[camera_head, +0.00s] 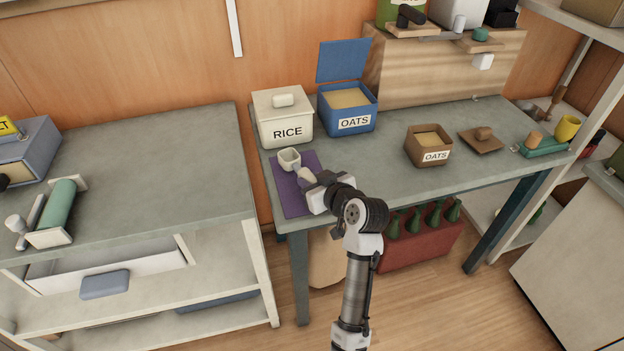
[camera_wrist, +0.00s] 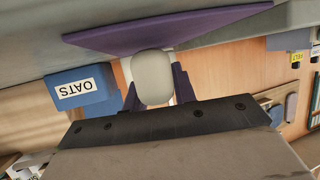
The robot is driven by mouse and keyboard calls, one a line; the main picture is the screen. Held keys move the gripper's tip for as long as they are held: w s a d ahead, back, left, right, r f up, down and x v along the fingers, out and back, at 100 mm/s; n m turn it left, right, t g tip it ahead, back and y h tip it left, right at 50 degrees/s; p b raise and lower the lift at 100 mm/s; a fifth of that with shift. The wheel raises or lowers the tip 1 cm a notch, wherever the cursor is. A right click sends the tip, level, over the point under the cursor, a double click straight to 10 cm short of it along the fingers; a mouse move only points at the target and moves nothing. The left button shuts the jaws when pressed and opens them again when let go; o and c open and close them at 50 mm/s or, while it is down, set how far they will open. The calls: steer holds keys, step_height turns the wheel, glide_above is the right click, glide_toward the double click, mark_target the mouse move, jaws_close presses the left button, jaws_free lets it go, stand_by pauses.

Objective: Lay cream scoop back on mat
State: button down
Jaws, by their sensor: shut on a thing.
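The cream scoop (camera_head: 290,158) is held over the purple mat (camera_head: 283,194) at the left end of the table. My gripper (camera_head: 308,178) is shut on the scoop's handle, with the scoop's bowl towards the rice box. In the wrist view the scoop (camera_wrist: 153,77) shows as a pale rounded shape between my gripper's fingers (camera_wrist: 155,95). The mat (camera_wrist: 165,30) lies just beyond it there. Whether the scoop touches the mat, I cannot tell. My gripper hides part of the mat.
A cream rice box (camera_head: 283,120) stands behind the mat. A blue oats box (camera_head: 347,112) with its lid up stands right of it. A small brown oats box (camera_head: 428,146) and its lid (camera_head: 484,140) are farther right. The table between mat and brown box is clear.

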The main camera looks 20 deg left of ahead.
steer(key=shift+f+b, duration=0.4)
steer(key=shift+f, duration=0.1)
stand_by(0.4)
steer(key=c, duration=1.1)
jaws_free()
steer(key=shift+o, duration=0.2)
steer(key=b+v, duration=0.2)
steer(key=v, duration=1.2)
steer(key=shift+w, duration=0.1)
